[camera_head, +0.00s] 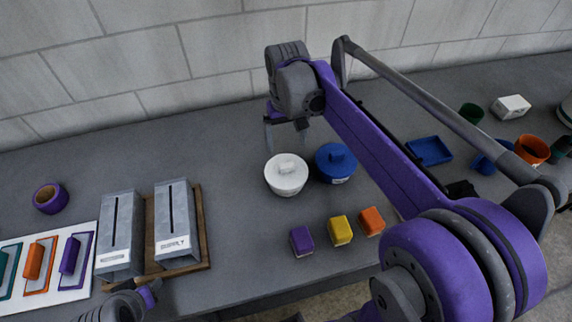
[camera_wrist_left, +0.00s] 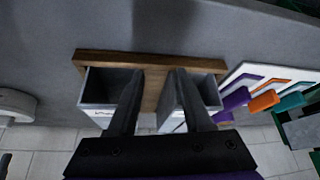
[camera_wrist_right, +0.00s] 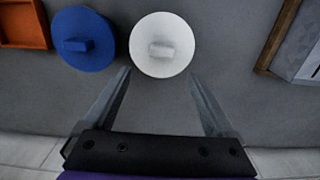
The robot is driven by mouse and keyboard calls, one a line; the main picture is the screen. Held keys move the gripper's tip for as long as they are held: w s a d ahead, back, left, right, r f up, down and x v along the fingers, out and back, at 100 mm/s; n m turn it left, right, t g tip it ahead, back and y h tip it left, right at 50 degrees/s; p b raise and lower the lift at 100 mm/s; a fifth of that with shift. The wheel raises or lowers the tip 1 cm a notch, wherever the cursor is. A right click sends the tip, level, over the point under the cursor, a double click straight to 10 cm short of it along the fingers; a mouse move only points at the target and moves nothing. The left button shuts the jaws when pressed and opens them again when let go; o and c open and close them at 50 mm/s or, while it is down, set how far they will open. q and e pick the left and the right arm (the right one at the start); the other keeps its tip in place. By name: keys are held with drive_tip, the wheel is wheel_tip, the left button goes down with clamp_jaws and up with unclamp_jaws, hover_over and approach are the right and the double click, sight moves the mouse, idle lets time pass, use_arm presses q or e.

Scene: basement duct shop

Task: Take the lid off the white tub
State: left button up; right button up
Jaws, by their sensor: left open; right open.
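The white tub (camera_head: 286,181) stands on the grey bench with its round white lid (camera_head: 286,166) on top. In the right wrist view the lid (camera_wrist_right: 162,30) and its block-shaped knob (camera_wrist_right: 161,50) show from above. My right gripper (camera_head: 287,145) is open and empty, above and behind the tub in the head view. In the right wrist view its fingertips (camera_wrist_right: 160,76) are spread just short of the lid's edge, with nothing between them. My left gripper (camera_wrist_left: 158,75) is open over the two grey slotted boxes (camera_wrist_left: 98,88), apart from the tub.
A blue lidded tub (camera_head: 336,163) stands close to the right of the white one. Purple (camera_head: 301,241), yellow (camera_head: 340,229) and orange (camera_head: 371,221) blocks lie in front. A wooden board (camera_head: 205,235) carries the grey boxes. A blue tray (camera_head: 429,151) lies further right.

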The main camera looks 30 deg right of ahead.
sight(286, 164)
use_arm(q)
drive_tip(key=shift+s+f, duration=0.1)
drive_tip(key=shift+s, duration=0.05)
use_arm(e)
wheel_tip(286, 164, down, 3)
drive_tip(key=shift+s+a+r, duration=0.1)
drive_tip(key=shift+r, duration=0.1)
drive_tip(key=shift+f, duration=0.6)
drive_tip(key=f, duration=0.3)
drive_tip(key=shift+s+a+f, duration=0.15)
drive_tip(key=shift+s+f, duration=0.15)
drive_tip(key=shift+f, duration=0.55)
drive_tip(key=c, duration=1.4)
